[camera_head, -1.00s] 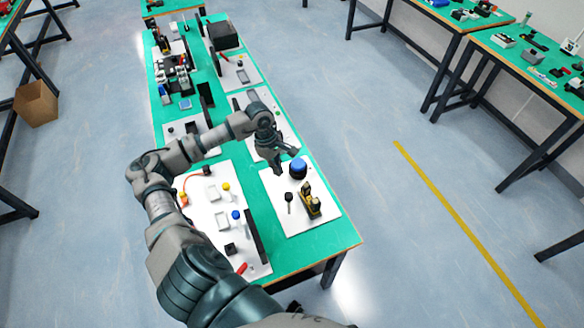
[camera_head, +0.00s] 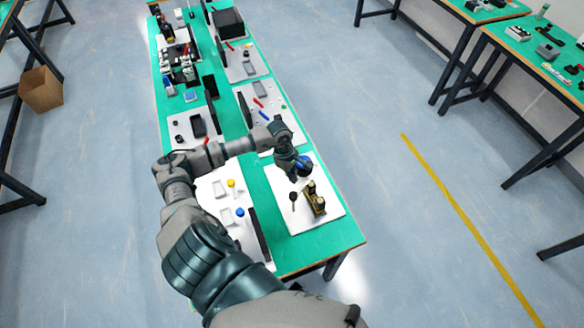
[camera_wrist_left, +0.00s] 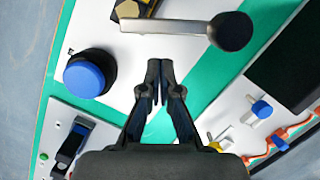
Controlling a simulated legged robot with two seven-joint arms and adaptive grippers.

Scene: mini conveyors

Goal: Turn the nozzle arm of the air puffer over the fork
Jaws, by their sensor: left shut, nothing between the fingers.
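A yellow-and-black device (camera_head: 316,204) stands on the white board at the near right end of the table. In the left wrist view a grey flat arm (camera_wrist_left: 168,27) runs from the device to a black round knob (camera_wrist_left: 231,31); the knob also shows in the head view (camera_head: 293,196). I cannot tell for sure which part is the nozzle or the fork. A blue-topped round button (camera_wrist_left: 85,75) is beside the arm. My left gripper (camera_wrist_left: 159,82) is shut and empty, between button and arm in the picture, apparently touching neither. It partly hides the button in the head view (camera_head: 294,176).
A black upright panel (camera_head: 259,235) stands along the table's middle, left of the board. Another white board (camera_head: 228,200) with blue and yellow knobs lies left of it. More boards with small devices fill the table's far part. The board's near right corner is bare.

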